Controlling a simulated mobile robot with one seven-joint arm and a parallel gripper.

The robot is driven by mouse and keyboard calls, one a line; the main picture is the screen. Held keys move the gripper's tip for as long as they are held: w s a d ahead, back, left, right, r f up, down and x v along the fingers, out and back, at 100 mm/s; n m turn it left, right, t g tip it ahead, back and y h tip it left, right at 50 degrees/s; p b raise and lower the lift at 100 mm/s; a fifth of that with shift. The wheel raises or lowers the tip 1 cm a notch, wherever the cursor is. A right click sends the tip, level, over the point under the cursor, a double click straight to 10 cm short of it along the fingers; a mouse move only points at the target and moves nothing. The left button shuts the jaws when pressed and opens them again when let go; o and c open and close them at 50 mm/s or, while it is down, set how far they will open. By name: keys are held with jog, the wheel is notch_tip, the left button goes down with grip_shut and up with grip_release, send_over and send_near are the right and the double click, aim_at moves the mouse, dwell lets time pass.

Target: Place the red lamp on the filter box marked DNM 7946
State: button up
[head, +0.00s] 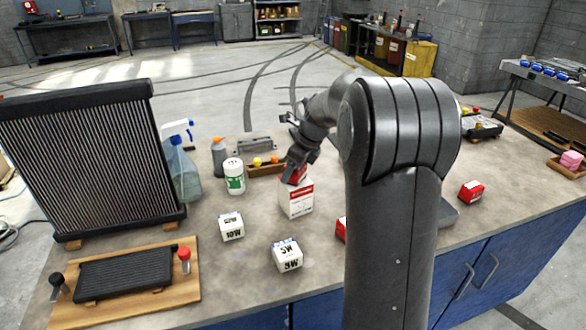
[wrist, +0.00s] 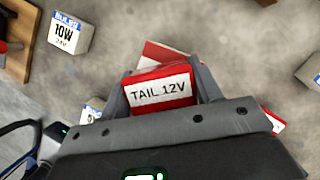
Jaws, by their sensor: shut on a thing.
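My gripper (head: 297,176) is shut on the red lamp (head: 300,173), a small red block. In the wrist view the lamp (wrist: 160,91) sits between the fingers with its white label "TAIL 12V" facing the camera. A red and white box (head: 296,200) stands upright on the bench directly below the gripper. Its print is too small to read as DNM 7946. Part of its red and white top shows behind the lamp in the wrist view (wrist: 158,53). The lamp is at or just above the box top; I cannot tell whether they touch.
White bulb boxes marked 10W (head: 231,226) and 5W (head: 287,256) stand in front. Red boxes lie right (head: 470,191) and partly behind my arm (head: 341,229). A white canister (head: 234,177), spray bottle (head: 184,170) and large radiator (head: 85,160) stand left. Bench between is clear.

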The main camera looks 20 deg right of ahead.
jog(key=shift+f, duration=0.15)
jog(key=o, duration=1)
jog(key=shift+o, duration=0.2)
jog(key=v, duration=1.2)
jog(key=s+a+r+n+h, duration=0.1)
jog(key=s+a+r+n, duration=0.2)
jog(key=s+a+n, duration=0.35)
jog(key=s+a+f+n+t+h, duration=0.1)
jog(key=s+a+f+n, duration=0.1)
jog(key=s+n, duration=0.8)
jog(key=s+a+f+n+t+h, duration=0.1)
jog(key=s+f+n, duration=0.3)
jog(key=s+n, duration=0.6)
jog(key=shift+s+a+f, duration=0.3)
jog(key=shift+s+a, duration=0.3)
jog(key=shift+s, duration=1.75)
jog(key=shift+n, duration=0.25)
